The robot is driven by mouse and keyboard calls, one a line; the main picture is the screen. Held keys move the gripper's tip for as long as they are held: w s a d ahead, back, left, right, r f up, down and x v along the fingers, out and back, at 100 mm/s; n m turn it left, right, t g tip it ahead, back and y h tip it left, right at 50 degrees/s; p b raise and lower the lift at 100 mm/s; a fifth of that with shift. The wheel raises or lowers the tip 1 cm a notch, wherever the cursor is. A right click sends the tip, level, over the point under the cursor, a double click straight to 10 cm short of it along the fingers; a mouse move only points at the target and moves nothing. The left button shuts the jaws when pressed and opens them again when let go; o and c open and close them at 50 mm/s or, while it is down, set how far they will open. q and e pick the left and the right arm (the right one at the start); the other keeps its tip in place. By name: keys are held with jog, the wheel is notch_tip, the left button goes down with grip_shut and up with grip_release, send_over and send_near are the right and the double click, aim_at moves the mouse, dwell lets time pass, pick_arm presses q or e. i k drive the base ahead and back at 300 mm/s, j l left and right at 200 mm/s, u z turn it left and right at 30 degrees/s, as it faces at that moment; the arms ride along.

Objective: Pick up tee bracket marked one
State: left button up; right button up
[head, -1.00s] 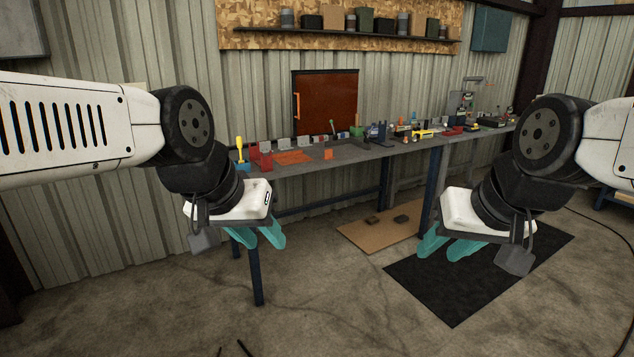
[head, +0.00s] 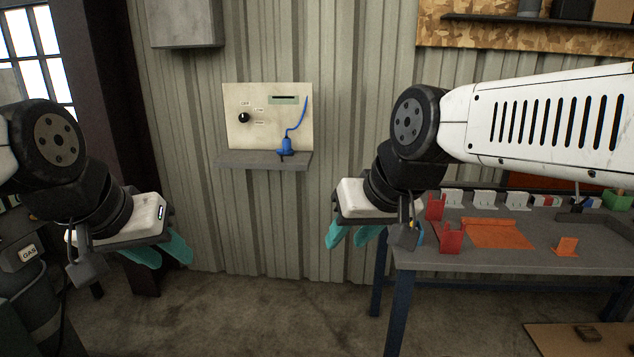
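I cannot make out a tee bracket marked one in the head view; no mark is readable. My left gripper (head: 163,254) hangs at the left, its teal fingers apart, open and empty. My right gripper (head: 348,240) hangs just left of the workbench (head: 500,260), also open and empty. My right arm hides part of the bench's back.
A wall panel (head: 240,132) with a knob and a blue cable stands over a small grey shelf (head: 230,161). A grey wall box (head: 185,22) is above. A cylinder labelled GAS (head: 28,252) is at far left. The middle floor is clear.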

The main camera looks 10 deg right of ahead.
aim_at(454, 197)
jog(key=i+u, duration=0.4)
jog(key=i, duration=0.8)
jog(key=i+z, duration=0.35)
jog(key=i+j+z, duration=0.1)
jog(key=i+z, duration=0.35)
jog(key=z, duration=0.3)
jog(key=i+z, duration=0.15)
jog(key=z, duration=0.3)
jog(key=i+j+z, duration=0.1)
jog(key=z, duration=0.4)
jog(key=i+j+z, duration=0.1)
jog(key=z, duration=0.35)
jog(key=i+z, duration=0.2)
jog(key=z, duration=0.2)
jog(key=i+j+z, duration=0.15)
jog(key=z, duration=0.25)
jog(key=i+j+z, duration=0.15)
jog(key=z, duration=0.2)
jog(key=i+j+z, duration=0.15)
jog(key=z, duration=0.25)
